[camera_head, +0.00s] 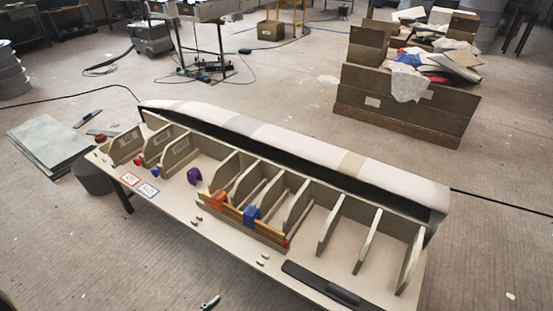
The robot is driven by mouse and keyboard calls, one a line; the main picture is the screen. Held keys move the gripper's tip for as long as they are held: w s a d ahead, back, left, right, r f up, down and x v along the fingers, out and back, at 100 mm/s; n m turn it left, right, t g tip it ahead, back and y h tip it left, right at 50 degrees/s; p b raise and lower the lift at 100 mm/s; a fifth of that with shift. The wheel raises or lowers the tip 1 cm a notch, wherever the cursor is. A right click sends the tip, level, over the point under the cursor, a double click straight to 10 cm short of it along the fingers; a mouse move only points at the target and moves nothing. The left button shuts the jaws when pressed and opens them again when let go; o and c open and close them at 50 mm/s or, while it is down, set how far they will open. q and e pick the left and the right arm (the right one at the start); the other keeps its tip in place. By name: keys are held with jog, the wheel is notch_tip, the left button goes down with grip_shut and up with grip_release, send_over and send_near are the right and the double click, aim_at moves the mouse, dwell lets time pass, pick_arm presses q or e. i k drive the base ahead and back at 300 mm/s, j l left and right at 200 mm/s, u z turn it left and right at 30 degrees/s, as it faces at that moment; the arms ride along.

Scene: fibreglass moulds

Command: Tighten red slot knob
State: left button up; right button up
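A long pale mould bench (222,239) stands in the middle, split by upright ribs. A small red knob-like piece (138,161) sits near its left end, in front of the first ribs. A blue piece (155,170) is just right of it. Another small red piece (286,243) is at the right end of a wooden rail (262,231). I cannot tell which red piece is the slot knob, nor how tight either is. Neither of my grippers is in view.
An orange clamp (218,199) and a blue clamp (250,213) sit on the rail, with a purple piece (194,176) to their left. A black bar (332,286) lies at the front right. A wooden crate (400,108) and stacked sheets (46,146) stand on the floor.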

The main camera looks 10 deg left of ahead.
aim_at(137, 162)
jog(key=u, duration=1.45)
